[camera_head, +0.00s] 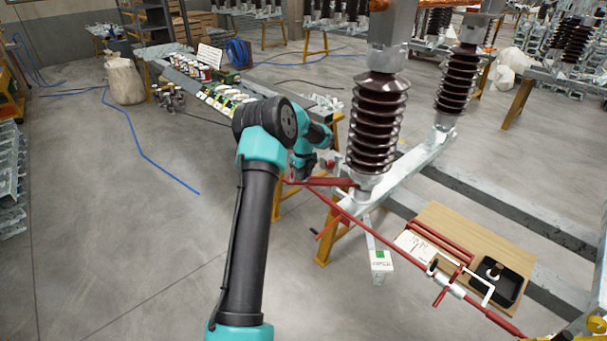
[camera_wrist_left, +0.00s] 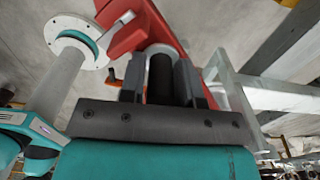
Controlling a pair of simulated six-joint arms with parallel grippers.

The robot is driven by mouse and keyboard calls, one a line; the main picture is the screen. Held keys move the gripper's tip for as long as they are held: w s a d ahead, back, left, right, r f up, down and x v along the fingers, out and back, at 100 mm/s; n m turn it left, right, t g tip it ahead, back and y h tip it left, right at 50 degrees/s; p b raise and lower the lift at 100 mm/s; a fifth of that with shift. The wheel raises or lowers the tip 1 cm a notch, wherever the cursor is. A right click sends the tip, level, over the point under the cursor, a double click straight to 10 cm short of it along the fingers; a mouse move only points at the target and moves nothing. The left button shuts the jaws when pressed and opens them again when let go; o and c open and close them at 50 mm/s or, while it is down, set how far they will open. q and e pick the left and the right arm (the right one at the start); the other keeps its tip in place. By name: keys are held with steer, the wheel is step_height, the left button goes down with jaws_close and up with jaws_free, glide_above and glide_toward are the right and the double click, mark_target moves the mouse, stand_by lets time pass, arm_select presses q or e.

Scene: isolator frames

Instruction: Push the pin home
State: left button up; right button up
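In the head view my left arm reaches up the middle, and its gripper (camera_head: 326,167) is at the red linkage (camera_head: 330,182) below the near brown insulator (camera_head: 377,125). In the left wrist view the two fingers of my left gripper (camera_wrist_left: 160,78) stand on either side of a dark cylindrical piece (camera_wrist_left: 160,85) and appear to touch it. A pale ring curves around its far end, against a red bracket (camera_wrist_left: 145,25). I cannot tell whether this piece is the pin or how deep it sits. My right gripper is not in view.
A long red rod (camera_head: 390,246) runs down to the right past a wooden board (camera_head: 510,238) with a black tray (camera_head: 507,287). A second insulator (camera_head: 457,85) stands behind on the galvanized frame (camera_head: 420,158). The floor at left is mostly open, with a blue cable (camera_head: 150,158).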

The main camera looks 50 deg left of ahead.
arm_select(q)
steer(key=o, duration=0.4)
steer(key=shift+r, duration=0.1)
step_height(320, 180, up, 17)
steer(key=shift+r, duration=0.2)
stand_by(0.5)
stand_by(0.3)
